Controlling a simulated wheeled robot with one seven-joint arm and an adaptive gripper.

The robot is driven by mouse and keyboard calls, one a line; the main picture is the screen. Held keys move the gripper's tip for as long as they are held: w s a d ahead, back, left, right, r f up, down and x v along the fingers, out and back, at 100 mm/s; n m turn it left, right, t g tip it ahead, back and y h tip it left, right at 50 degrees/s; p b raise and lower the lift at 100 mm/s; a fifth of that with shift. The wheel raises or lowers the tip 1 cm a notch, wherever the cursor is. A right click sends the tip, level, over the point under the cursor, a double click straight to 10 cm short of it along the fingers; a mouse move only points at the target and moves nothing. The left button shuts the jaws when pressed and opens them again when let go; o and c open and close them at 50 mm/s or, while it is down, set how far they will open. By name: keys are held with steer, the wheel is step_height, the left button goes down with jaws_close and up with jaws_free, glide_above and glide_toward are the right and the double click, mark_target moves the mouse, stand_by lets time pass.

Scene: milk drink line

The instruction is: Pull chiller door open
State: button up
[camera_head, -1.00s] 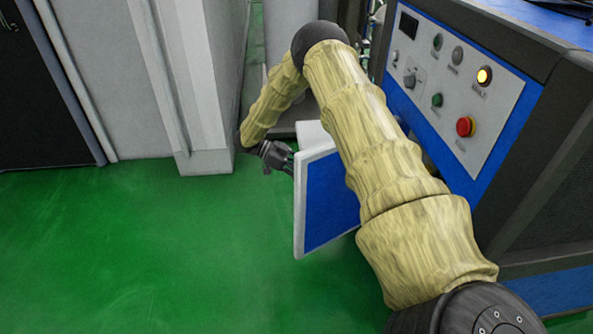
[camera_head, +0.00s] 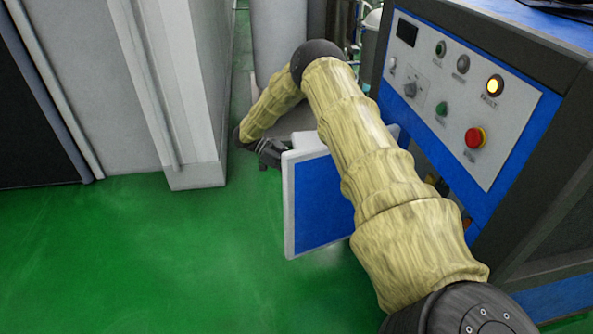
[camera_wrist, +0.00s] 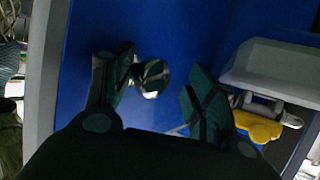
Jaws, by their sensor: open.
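The chiller door (camera_head: 320,205) is a blue panel with a white rim. In the head view it stands out from the blue and grey machine (camera_head: 545,130), over the green floor. Its blue face also fills much of the wrist view (camera_wrist: 200,35). My gripper (camera_head: 270,153) is at the door's far left edge in the head view, mostly hidden behind it. In the wrist view its dark fingers (camera_wrist: 160,68) are apart. A small shiny knob (camera_wrist: 151,76) shows between them, nearer the left finger. I cannot tell whether a finger touches it.
A control panel (camera_head: 460,100) with knobs, a lit yellow lamp and a red button faces the arm. A grey wall column (camera_head: 190,110) stands close left of my gripper. Green floor (camera_head: 130,260) is clear at left. A yellow part (camera_wrist: 258,128) shows in the wrist view.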

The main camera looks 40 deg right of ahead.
steer(key=shift+o, duration=0.7)
steer(key=shift+s+d+f, duration=0.25)
steer(key=shift+s+d, duration=0.3)
steer(key=shift+d, duration=0.3)
steer(key=shift+w+a, duration=0.15)
steer(key=shift+a, duration=0.1)
steer(key=shift+c, duration=0.3)
steer(key=shift+a, duration=0.1)
steer(key=shift+w, duration=0.15)
steer(key=v, duration=1.2)
steer(key=shift+a, duration=0.15)
